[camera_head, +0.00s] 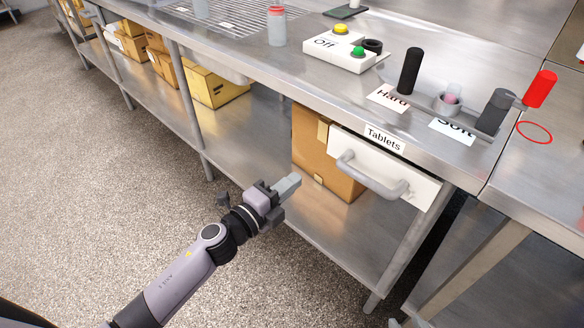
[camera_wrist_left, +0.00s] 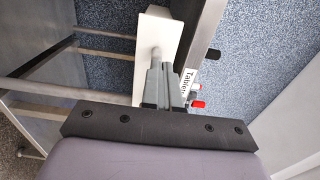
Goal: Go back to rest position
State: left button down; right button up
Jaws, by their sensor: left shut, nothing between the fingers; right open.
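My left gripper (camera_head: 287,186) is shut and empty in the head view. It is in front of the steel table, to the left of and below the white drawer (camera_head: 415,184) labelled "Tablets", and apart from its grey handle (camera_head: 372,180). In the left wrist view, the shut fingers (camera_wrist_left: 162,70) point toward the white drawer (camera_wrist_left: 152,48), with the grey handle (camera_wrist_left: 155,56) just beyond the tips. My right gripper is in neither view.
Cardboard boxes (camera_head: 216,86) sit on the lower shelf. Open floor (camera_head: 90,170) lies left.

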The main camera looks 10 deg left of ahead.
pick_arm(q)
jog(key=s+a+f+n+g+y+p, duration=0.1)
jog(key=s+a+f+n+y, duration=0.1)
jog(key=s+n, duration=0.5)
jog(key=s+a+f+n+g+y+p, duration=0.1)
jog(key=s+a+f+n+y+p, duration=0.1)
jog(key=s+a+n, duration=0.5)
jog(key=s+a+f+n+g+y+p, duration=0.1)
jog(key=s+a+f+n+y, duration=0.3)
jog(key=s+n, duration=0.4)
jog(key=shift+s+a+f+n+g, duration=0.35)
jog(key=shift+a+f+g, duration=0.3)
jog(key=shift+f, duration=0.3)
